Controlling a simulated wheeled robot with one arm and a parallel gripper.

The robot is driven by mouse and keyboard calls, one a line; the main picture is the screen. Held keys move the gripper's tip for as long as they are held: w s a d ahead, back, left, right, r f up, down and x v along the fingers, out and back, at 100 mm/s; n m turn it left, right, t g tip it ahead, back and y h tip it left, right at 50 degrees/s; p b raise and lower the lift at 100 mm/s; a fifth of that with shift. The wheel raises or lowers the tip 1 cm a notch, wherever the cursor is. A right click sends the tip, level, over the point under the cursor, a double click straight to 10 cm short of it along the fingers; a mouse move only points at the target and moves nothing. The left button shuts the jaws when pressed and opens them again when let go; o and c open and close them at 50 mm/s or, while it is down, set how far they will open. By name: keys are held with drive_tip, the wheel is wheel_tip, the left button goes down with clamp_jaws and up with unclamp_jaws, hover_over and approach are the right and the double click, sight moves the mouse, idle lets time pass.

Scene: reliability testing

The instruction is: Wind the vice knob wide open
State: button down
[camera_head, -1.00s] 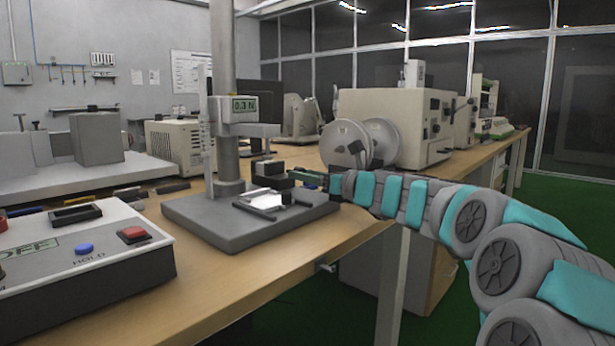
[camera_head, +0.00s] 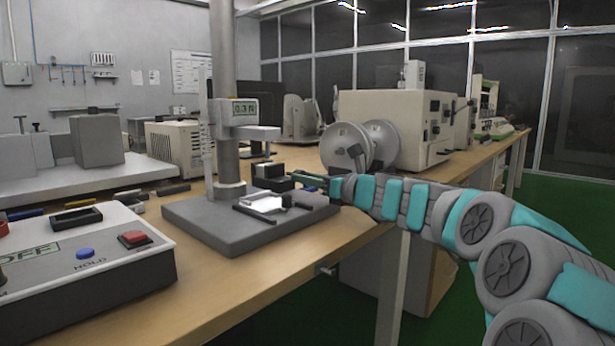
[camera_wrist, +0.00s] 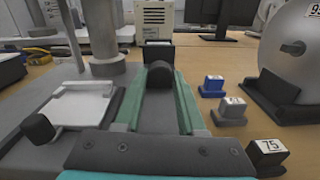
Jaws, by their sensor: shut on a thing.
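The vice (camera_head: 270,172) is a small dark block on the grey base (camera_head: 215,232) of the test stand. In the wrist view its dark block (camera_wrist: 158,46) stands just beyond my fingertips. The dark round vice knob (camera_wrist: 160,76) sits between my two teal fingers. My gripper (camera_wrist: 160,84) is shut on this knob. In the head view my gripper (camera_head: 308,180) reaches in from the right, level with the vice. The fingers partly hide the knob, so its turn cannot be read.
A white plate (camera_wrist: 78,106) with a black knob (camera_wrist: 37,128) lies left of my fingers. Small labelled blocks (camera_wrist: 268,152) and a large disc (camera_wrist: 297,55) stand on the right. A control box (camera_head: 85,262) is at front left.

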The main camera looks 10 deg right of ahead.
drive_tip(key=shift+a+r+n+p, duration=0.1)
drive_tip(key=shift+r+n+p, duration=0.25)
drive_tip(key=shift+n+p, duration=0.65)
drive_tip(key=shift+f+n+p, duration=0.15)
drive_tip(key=shift+n+p, duration=0.35)
drive_tip(key=shift+f+n+b, duration=0.25)
drive_tip(key=shift+n+b, duration=0.05)
drive_tip(key=shift+n, duration=0.6)
drive_tip(key=n+b, duration=0.2)
drive_tip(key=n, duration=0.1)
drive_tip(key=shift+f+n, duration=0.1)
drive_tip(key=shift+n, duration=0.2)
drive_tip(key=n+b, duration=0.4)
drive_tip(key=n, duration=0.2)
drive_tip(key=shift+f+n+y, duration=0.1)
drive_tip(key=shift+n+y, duration=0.2)
drive_tip(key=shift+n+b, duration=1.1)
drive_tip(key=shift+n, duration=1.2)
